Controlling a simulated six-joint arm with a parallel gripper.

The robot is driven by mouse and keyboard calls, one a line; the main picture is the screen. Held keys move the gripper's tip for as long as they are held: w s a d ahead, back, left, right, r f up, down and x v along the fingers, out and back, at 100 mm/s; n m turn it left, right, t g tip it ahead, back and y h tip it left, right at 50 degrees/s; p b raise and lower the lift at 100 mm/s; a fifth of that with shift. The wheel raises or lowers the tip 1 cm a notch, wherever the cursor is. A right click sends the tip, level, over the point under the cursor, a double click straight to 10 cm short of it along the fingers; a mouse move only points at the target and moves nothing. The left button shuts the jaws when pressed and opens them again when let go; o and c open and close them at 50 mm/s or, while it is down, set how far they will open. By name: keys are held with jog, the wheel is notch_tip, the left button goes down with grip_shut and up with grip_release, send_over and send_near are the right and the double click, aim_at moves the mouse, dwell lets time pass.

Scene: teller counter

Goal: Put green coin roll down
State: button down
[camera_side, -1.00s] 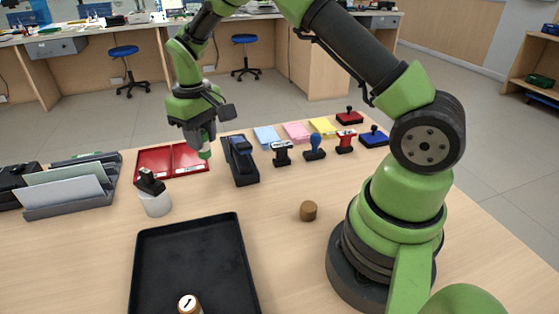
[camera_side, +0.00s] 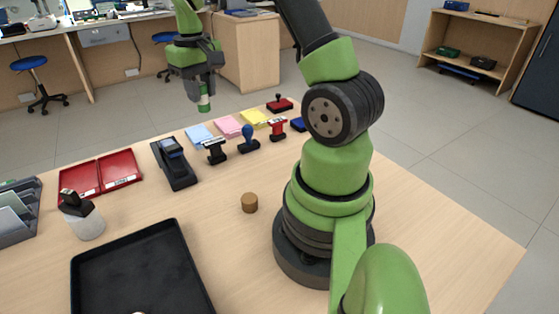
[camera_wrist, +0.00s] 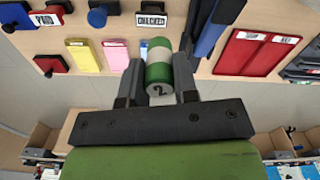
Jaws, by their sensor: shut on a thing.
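The green coin roll (camera_side: 204,102) has a pale band around its middle and hangs upright below my gripper (camera_side: 203,92), high above the back part of the counter. In the wrist view the roll (camera_wrist: 159,70) sits between the two dark fingers of my gripper (camera_wrist: 158,60), and its end carries a "2". The jaws are shut on it and nothing touches it from below. A black tray (camera_side: 135,236) lies on the counter at the front left, cut off by the picture's lower edge.
A red two-part tray (camera_side: 122,167), a card terminal (camera_side: 174,164), note pads (camera_side: 228,127) and several stamps (camera_side: 248,140) line the back. A brown cylinder (camera_side: 249,202) and a white bottle (camera_side: 84,220) stand nearer. Counter between the terminal and cylinder is clear.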

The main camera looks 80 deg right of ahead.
jog(key=s+d+m, duration=0.3)
jog(key=s, duration=0.5)
jog(key=s+d+m, duration=0.3)
jog(key=s, duration=0.4)
jog(key=f, duration=1)
jog(key=shift+s+a+f, duration=0.2)
jog(key=shift+a+f, duration=0.05)
jog(key=shift+f, duration=2.35)
jog(key=shift+f, duration=0.1)
jog(key=c, duration=0.9)
grip_release()
